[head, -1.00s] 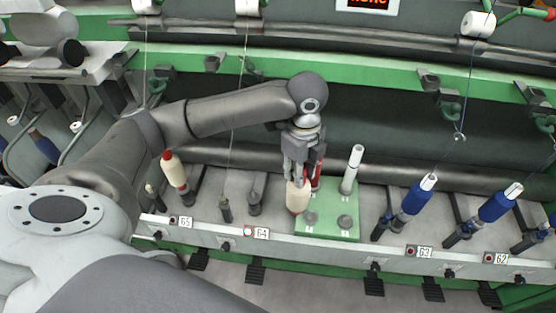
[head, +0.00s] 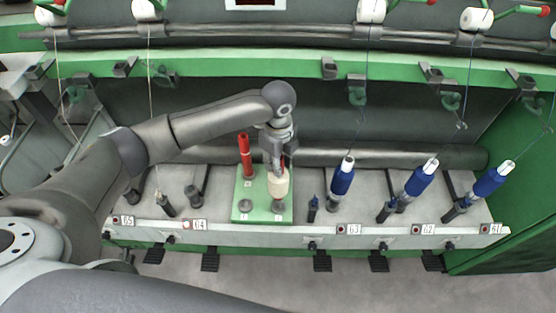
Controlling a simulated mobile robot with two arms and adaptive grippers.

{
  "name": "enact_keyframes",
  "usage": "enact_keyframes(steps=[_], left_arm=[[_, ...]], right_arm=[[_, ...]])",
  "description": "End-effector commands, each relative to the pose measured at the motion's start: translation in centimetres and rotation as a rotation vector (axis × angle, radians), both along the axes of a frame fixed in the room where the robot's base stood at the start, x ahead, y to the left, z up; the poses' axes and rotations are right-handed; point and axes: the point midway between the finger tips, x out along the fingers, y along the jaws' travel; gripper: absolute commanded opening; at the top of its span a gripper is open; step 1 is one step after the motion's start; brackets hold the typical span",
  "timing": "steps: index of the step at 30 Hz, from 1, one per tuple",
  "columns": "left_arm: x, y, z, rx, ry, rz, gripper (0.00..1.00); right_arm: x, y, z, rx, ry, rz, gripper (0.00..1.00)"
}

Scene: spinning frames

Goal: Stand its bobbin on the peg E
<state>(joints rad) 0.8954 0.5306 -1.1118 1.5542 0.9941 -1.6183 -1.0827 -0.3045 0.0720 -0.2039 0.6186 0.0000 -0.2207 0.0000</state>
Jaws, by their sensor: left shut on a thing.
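My left gripper (head: 277,168) reaches down from above and is shut on a cream bobbin (head: 278,184). The bobbin is upright over the front right round holder (head: 279,206) of a green board (head: 262,215). I cannot tell whether it rests on that holder or hangs just above it. The front left holder (head: 245,206) is empty. A red tube (head: 245,156) stands at the back left of the board. The board's small letters are too small to read, so I cannot tell which place is E. My right gripper is not in view.
Blue bobbins (head: 342,177) stand tilted on the rail to the right, with threads running up. A bare dark peg (head: 313,209) is close right of the board. More bare pegs (head: 193,196) stand to its left. A dark roller bar (head: 380,157) runs behind.

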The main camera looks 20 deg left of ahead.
Motion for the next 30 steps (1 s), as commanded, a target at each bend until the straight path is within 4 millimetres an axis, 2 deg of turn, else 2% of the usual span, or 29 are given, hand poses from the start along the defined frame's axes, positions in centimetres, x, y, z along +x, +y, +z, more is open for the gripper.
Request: enact_keyframes(steps=[5, 20, 30], left_arm=[[0.0, 0.0, -1.0, -0.001, -0.002, -0.001, 0.00], [0.0, 0.0, -3.3, 0.000, -0.002, 0.000, 0.00], [0.0, 0.0, -5.1, -0.001, 0.000, 0.001, 0.00]], right_arm=[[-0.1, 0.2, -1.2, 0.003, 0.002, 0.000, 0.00], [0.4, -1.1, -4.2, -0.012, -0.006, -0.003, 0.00], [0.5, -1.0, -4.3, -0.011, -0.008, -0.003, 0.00]])
